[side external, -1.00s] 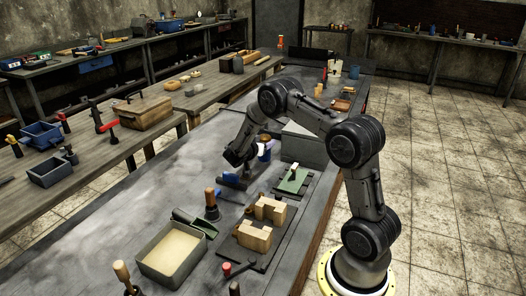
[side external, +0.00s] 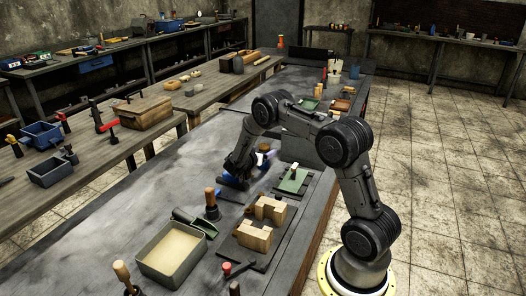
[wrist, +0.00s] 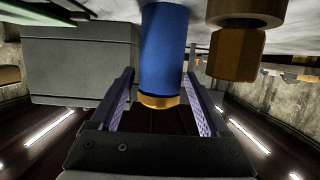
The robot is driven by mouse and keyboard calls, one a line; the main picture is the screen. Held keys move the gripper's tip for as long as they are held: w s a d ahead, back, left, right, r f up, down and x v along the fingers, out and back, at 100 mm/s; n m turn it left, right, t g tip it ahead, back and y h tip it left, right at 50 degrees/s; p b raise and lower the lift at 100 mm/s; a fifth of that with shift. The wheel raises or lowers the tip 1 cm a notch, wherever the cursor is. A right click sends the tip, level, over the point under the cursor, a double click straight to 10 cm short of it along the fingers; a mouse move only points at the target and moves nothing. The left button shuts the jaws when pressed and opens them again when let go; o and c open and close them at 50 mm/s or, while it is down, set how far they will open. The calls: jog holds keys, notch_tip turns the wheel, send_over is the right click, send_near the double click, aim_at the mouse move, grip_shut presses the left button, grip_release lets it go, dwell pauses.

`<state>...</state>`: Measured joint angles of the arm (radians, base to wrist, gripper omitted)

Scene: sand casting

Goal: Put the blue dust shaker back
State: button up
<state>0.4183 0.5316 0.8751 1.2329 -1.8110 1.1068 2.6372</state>
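The blue dust shaker (wrist: 165,50) is a blue cylinder with an orange-gold cap in the wrist view. Its capped end sits between the two fingers of my gripper (wrist: 160,88). The fingers stand apart, one on each side, with a narrow gap at the left; contact at the right is unclear. In the side view my gripper (side external: 236,176) is low over the grey bench, and blue shows around its fingertips, too small and blurred to make out the grip.
A brown hexagonal-ended object (wrist: 236,52) stands close beside the shaker, and a grey box (wrist: 80,68) is on the other side. A green plate (side external: 293,181), wooden blocks (side external: 254,237), a sand tray (side external: 172,252) and a wooden-handled tool (side external: 211,203) lie nearby.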

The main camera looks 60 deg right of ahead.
jog(key=shift+o, duration=0.5)
jog(key=shift+r, duration=0.25)
jog(key=v, duration=1.2)
jog(key=s+a+r+n+y, duration=0.6)
jog(key=s+a+r, duration=0.45)
jog(key=r, duration=0.25)
jog(key=s+a+r+n+t+y, duration=0.2)
jog(key=s+a+n+y, duration=0.2)
jog(key=s+a+n, duration=0.2)
jog(key=s+a+r+n+t+y, duration=0.2)
jog(key=s+a+n, duration=0.4)
jog(key=a, duration=0.5)
jog(key=s+t+y, duration=0.1)
jog(key=s+y, duration=0.1)
jog(key=shift+a+r+y, duration=0.15)
jog(key=shift+r+y, duration=0.1)
jog(key=shift+y, duration=0.05)
